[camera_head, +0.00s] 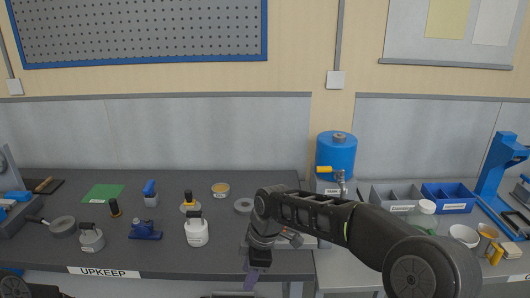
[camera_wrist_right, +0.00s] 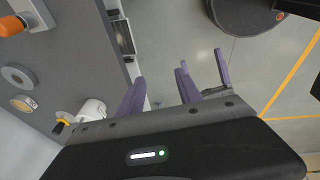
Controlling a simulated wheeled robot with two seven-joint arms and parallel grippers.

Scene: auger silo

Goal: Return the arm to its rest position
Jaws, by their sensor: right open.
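My right arm (camera_head: 330,220) comes in from the right in the head view and bends down at the front edge of the dark bench. Its gripper (camera_head: 250,280) points down at that edge, with purple fingers partly hidden by the wrist. In the right wrist view the gripper (camera_wrist_right: 165,88) is open, with bare floor and the bench edge between its fingers and nothing held. My left gripper does not show clearly in either view.
The dark bench (camera_head: 75,183), labelled UPKEEP, holds a white canister (camera_head: 196,232), a grey ring (camera_head: 243,205), a green mat (camera_head: 103,194) and other tools. A blue tank (camera_head: 336,158), grey bin (camera_head: 392,197) and blue bin (camera_head: 447,196) stand at right. Yellow-lined floor (camera_wrist_right: 265,75) is open.

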